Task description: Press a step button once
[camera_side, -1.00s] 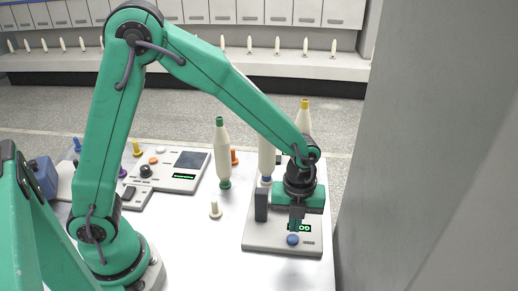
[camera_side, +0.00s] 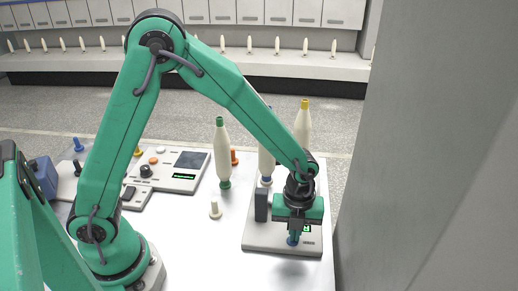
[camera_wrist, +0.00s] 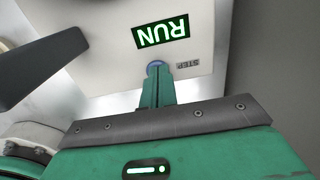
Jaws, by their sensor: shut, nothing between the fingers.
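The blue step button (camera_side: 291,242) sits near the front edge of a pale grey unit (camera_side: 262,239), beside a small display. In the wrist view the round blue button (camera_wrist: 155,64) shows just past my fingertips, next to the printed word STEP, upside down. My gripper (camera_side: 294,237) is shut and empty, pointing down at the button; its fingers also show in the wrist view (camera_wrist: 157,78). The fingertips overlap the button in both views; whether they press it down I cannot tell. The display (camera_wrist: 162,31) reads RUN in green.
A dark upright post (camera_side: 261,205) stands on the unit just left of my gripper. White bobbins with green (camera_side: 222,155) and yellow (camera_side: 303,122) tops stand behind. A control panel (camera_side: 178,169) lies to the left. A grey wall rises at the right.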

